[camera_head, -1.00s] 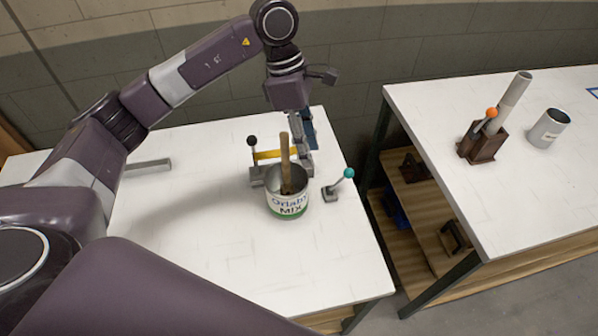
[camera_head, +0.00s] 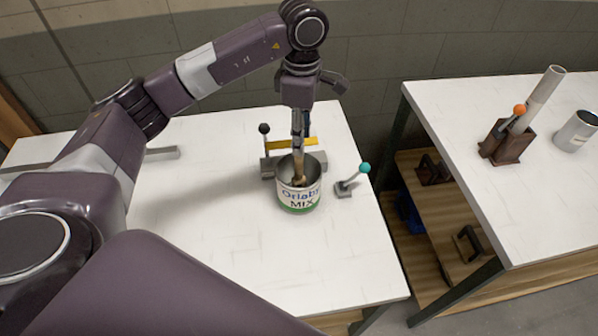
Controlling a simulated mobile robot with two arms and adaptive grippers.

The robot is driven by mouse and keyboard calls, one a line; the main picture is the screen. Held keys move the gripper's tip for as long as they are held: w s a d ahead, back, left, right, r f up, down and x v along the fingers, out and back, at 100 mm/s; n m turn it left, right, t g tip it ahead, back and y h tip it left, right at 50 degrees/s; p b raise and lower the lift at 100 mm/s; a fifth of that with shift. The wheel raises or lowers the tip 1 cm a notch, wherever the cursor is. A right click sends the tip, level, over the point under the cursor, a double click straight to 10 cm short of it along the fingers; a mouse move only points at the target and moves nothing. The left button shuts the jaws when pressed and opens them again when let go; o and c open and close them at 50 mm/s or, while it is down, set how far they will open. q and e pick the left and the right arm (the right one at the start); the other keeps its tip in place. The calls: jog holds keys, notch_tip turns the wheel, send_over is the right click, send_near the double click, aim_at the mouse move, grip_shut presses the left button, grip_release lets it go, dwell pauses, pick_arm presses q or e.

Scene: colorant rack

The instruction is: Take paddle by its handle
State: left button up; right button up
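The paddle (camera_head: 299,167) has a wooden handle and stands in an open metal can (camera_head: 300,197) labelled "Orlabs MIX" on the left white table. My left gripper (camera_head: 298,140) hangs pointing down right over the can, at the top of the paddle's handle. Its fingers overlap the handle in this view. They are small and seen edge-on, so I cannot tell whether they are closed on it. The paddle's lower end is hidden inside the can. My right gripper is not in view.
A lever with a teal knob (camera_head: 364,168) stands just right of the can. A black-knobbed lever (camera_head: 264,129) and a yellow bar (camera_head: 290,143) are behind it.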

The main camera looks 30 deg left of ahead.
aim_at(299, 164)
pick_arm(q)
jog(key=f+p, duration=0.1)
jog(key=f, duration=0.2)
jog(key=f+p, duration=0.1)
jog(key=f, duration=0.1)
jog(key=shift+a+f+p, duration=0.25)
jog(key=shift+f+p, duration=0.05)
jog(key=shift+p, duration=0.05)
jog(key=shift+c, duration=0.5)
grip_shut()
